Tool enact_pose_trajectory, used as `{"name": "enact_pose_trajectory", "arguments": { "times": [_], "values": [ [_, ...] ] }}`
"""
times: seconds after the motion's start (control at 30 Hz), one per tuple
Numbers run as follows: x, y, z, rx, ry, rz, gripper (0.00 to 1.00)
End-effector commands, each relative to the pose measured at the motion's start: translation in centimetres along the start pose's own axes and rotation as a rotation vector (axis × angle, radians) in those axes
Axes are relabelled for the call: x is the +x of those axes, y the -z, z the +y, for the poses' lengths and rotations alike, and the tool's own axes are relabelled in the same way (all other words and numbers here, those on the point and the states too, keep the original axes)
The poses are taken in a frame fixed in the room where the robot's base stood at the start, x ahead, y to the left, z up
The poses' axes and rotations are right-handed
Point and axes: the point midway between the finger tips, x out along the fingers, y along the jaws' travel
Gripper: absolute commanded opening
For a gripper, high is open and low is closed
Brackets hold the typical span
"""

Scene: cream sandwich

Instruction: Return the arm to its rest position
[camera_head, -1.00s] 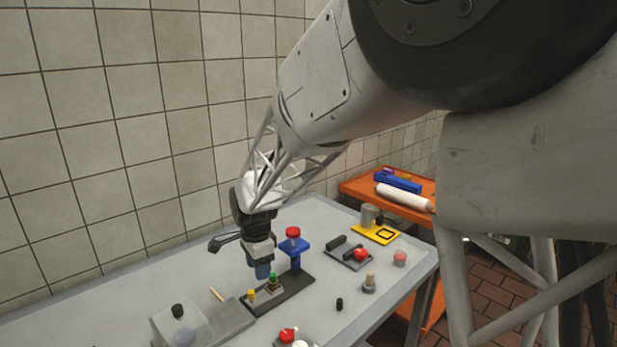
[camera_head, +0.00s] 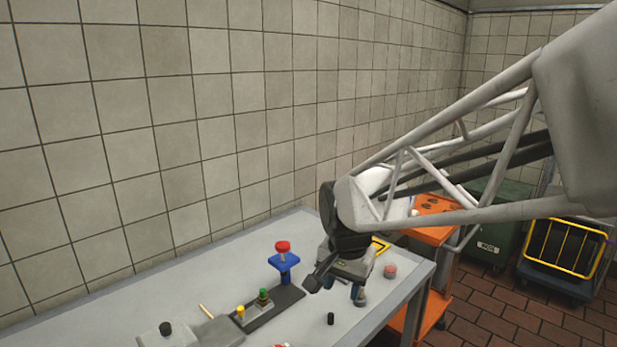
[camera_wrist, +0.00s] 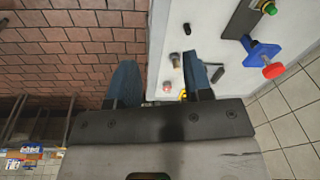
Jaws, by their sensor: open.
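My gripper (camera_wrist: 160,82) is open and empty in the wrist view, with its two blue fingers apart. The wrist view shows brick floor beneath one finger and the grey table (camera_wrist: 222,25) beneath the other. In the head view my gripper (camera_head: 350,288) hangs over the right end of the grey table (camera_head: 130,315). It hides part of that end. Its height above the table is hard to tell.
A blue stand with a red top (camera_head: 283,260) and a dark base with yellow and green knobs (camera_head: 263,298) are on the table. A small black cylinder (camera_head: 331,319) stands nearer the front. An orange cart (camera_head: 437,205) and a green bin (camera_head: 490,205) stand beyond.

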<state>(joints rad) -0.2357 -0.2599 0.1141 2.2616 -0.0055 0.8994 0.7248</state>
Motion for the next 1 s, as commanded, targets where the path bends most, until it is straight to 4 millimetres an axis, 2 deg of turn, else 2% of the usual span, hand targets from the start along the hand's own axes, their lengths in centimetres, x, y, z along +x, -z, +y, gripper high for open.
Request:
{"name": "enact_pose_trajectory", "arguments": {
  "times": [0.03,0.2,0.6,0.8,1.0],
  "values": [
    [-0.6,-0.4,1.3,-0.019,0.004,0.008,0.46],
    [-1.7,-1.9,5.2,-0.103,0.009,0.028,0.46],
    [-3.1,-6.4,13.5,-0.305,0.008,0.076,0.46],
    [-3.3,-8.8,16.8,-0.396,0.001,0.101,0.46],
    [-3.2,-10.3,18.6,-0.453,-0.005,0.113,0.46]
  ]
}}
